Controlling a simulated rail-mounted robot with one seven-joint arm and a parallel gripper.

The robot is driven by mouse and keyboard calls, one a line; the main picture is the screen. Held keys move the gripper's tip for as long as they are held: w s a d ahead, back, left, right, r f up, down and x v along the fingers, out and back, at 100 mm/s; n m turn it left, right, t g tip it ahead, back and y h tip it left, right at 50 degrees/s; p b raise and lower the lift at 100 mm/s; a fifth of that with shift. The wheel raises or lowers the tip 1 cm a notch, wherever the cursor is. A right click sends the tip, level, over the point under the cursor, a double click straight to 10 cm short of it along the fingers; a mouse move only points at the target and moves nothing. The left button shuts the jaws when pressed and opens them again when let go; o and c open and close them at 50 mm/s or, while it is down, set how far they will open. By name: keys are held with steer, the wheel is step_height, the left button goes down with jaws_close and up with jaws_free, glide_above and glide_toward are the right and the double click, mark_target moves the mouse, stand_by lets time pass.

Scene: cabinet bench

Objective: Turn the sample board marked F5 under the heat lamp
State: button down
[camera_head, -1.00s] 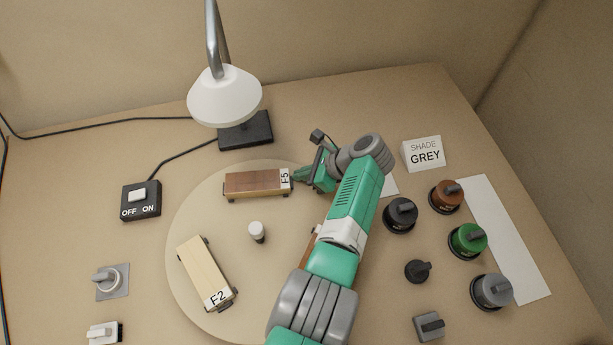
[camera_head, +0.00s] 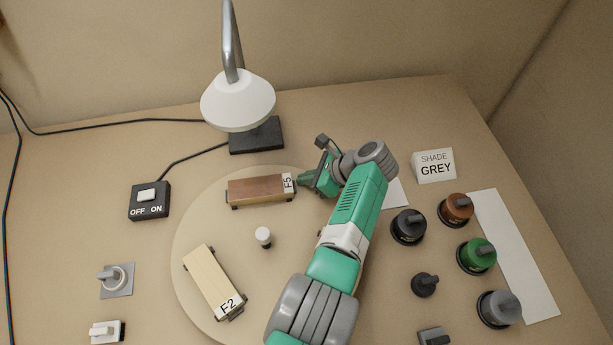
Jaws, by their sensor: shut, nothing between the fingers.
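The sample board marked F5 (camera_head: 256,190) is a reddish-brown board on a dark stand. It lies near the back of the round turntable (camera_head: 210,234), with its white F5 label at its right end. The heat lamp (camera_head: 238,100) has a white shade and stands behind the turntable; the board is just in front of it and slightly right. My gripper (camera_head: 301,181) is shut and empty, its fingertips close to the label end of F5. I cannot tell whether they touch it. Part of the turntable's right side is hidden by my arm.
A pale board marked F2 (camera_head: 211,279) and a small white-topped knob (camera_head: 263,236) are on the turntable. An OFF/ON switch box (camera_head: 149,200) is at left. Several dark, brown, green and grey pots (camera_head: 476,255) and a SHADE GREY card (camera_head: 434,166) stand at right.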

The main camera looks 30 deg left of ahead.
steer(key=p+v, duration=0.3)
steer(key=v, duration=0.5)
steer(key=shift+f, duration=0.1)
